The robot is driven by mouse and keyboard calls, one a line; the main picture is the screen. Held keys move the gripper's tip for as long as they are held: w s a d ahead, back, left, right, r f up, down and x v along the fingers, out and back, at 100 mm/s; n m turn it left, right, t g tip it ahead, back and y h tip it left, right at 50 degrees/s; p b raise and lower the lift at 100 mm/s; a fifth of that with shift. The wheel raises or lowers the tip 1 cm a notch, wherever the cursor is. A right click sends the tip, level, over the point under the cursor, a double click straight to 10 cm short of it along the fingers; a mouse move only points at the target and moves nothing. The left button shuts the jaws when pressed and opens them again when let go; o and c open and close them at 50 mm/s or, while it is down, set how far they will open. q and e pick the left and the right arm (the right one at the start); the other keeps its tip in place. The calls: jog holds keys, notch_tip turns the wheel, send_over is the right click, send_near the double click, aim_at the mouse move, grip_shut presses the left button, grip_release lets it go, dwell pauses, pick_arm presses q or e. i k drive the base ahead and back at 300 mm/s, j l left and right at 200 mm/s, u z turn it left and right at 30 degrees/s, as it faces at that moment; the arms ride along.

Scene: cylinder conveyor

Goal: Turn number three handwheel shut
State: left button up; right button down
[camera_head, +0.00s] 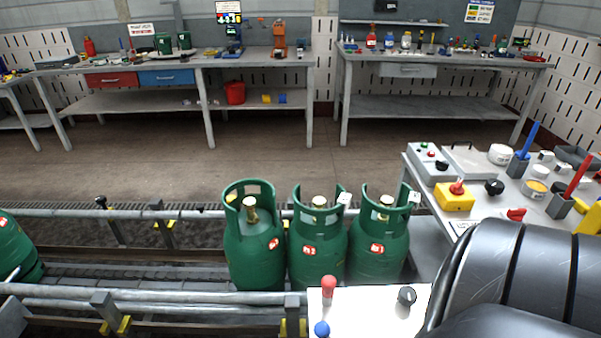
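Three green gas cylinders stand upright side by side on the conveyor: the left one (253,262), the middle one (318,265) and the right one (377,262). Each has a red number label on its front, too small to read surely. I cannot tell whether any handwheel is open or shut. White tags hang at the middle and right collars. Neither of my grippers is in view. A black rounded part, seemingly of my arm, covers the lower right.
Conveyor rails (150,292) run across the front. Another green cylinder (15,250) is at the far left. A white panel (370,312) with red, blue and black knobs stands in front. A cluttered grey table (465,205) is at right; workbenches line the back wall.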

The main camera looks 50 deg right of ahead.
aim_at(249, 203)
jog(key=i+z, duration=0.15)
jog(key=z, duration=0.3)
jog(key=i+z, duration=0.1)
jog(key=z, duration=0.3)
jog(key=i+j+z, duration=0.1)
jog(key=z, duration=0.35)
jog(key=i+j+z, duration=0.15)
jog(key=z, duration=0.25)
